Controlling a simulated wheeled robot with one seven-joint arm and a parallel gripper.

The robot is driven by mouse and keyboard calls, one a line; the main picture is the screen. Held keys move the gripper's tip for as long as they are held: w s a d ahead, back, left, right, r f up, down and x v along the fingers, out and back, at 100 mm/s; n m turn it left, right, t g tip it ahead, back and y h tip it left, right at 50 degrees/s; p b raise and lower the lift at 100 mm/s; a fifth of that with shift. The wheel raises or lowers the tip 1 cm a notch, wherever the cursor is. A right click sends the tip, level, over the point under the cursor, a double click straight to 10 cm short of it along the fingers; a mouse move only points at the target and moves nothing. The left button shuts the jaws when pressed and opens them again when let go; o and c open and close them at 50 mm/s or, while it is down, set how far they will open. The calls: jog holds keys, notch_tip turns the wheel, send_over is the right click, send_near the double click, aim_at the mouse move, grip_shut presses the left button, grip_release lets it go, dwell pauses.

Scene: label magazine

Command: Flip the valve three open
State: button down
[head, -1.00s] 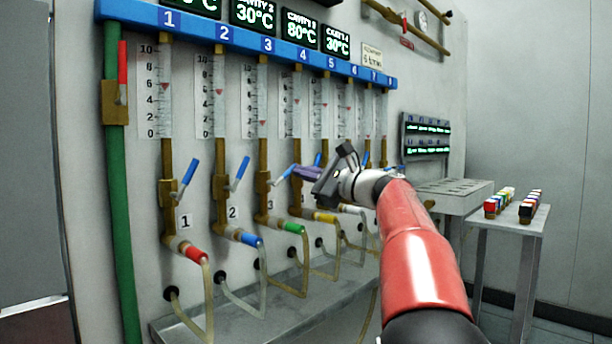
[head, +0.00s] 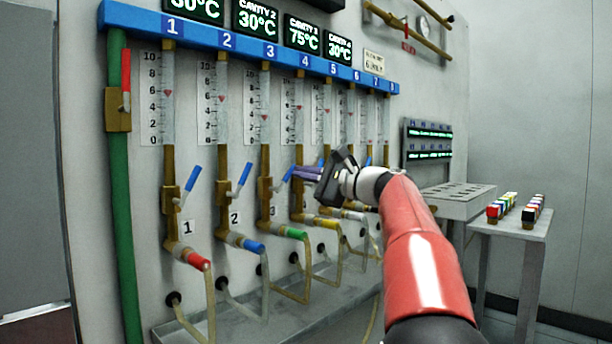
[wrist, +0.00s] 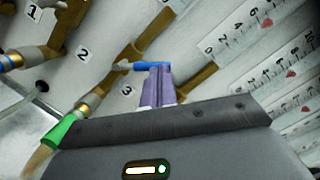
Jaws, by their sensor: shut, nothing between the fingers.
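Valve three (head: 264,190) is a brown body on the third pipe, above a green hose fitting (head: 296,232). Its blue lever (head: 288,174) tilts up and to the right. My gripper (head: 296,173) is shut, with purple fingers and nothing between them. In the head view, the fingertips are at the lever's right side. In the wrist view, the blue lever (wrist: 152,66) lies across the tips of my gripper (wrist: 158,70), touching or very close; I cannot tell which. The valve body (wrist: 128,58) shows to the left, with the "3" label below.
Valve one's lever (head: 193,178) and valve two's lever (head: 245,176) are to the left, both tilted up right. Pipe four (head: 298,190) is just behind my fingers. A metal trough (head: 240,318) runs below the hoses. A side table (head: 512,222) holds coloured blocks.

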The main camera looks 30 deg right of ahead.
jog(key=shift+s+a+r+n+g, duration=0.15)
jog(key=shift+a+r+n, duration=0.15)
jog(key=shift+n, duration=0.55)
jog(key=shift+s+a+r+n+g, duration=0.1)
jog(key=shift+a+r+n+g, duration=0.15)
jog(key=shift+n, duration=0.55)
jog(key=shift+s+a+r+n+g, duration=0.1)
jog(key=shift+a+r+n, duration=0.2)
jog(key=shift+n, duration=0.55)
dwell(1.2)
jog(key=shift+f, duration=0.1)
